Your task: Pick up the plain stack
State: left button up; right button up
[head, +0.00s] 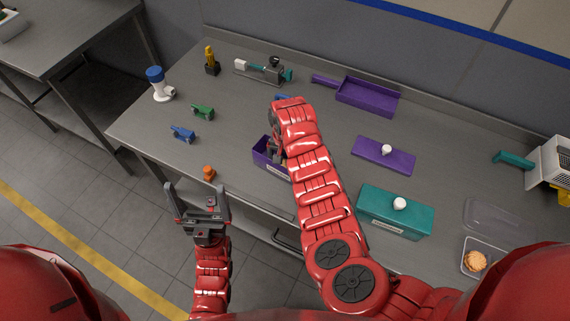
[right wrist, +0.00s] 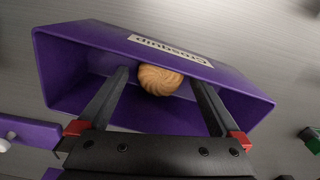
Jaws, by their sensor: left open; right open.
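A round, ridged, light-brown biscuit (right wrist: 159,80) lies in an open purple box (right wrist: 95,40) in the right wrist view; whether others lie under it is hidden. My right gripper (right wrist: 161,77) is open, its two fingers reaching into the box, one on each side of the biscuit. In the head view the purple box (head: 262,158) is partly covered by my right arm, and its contents are hidden. My left gripper (head: 197,190) is open and empty in front of the table edge. Another biscuit (head: 476,260) sits in a clear container (head: 466,270) at the front right.
A lidded teal box (head: 390,222) and a purple lid (head: 368,155) with a white knob lie right of my arm. A purple tray (head: 372,97) is behind. Blue (head: 183,134), green (head: 203,112) and orange (head: 209,173) small items stand left, with free table between.

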jog(key=shift+f, duration=0.15)
jog(key=c, duration=0.8)
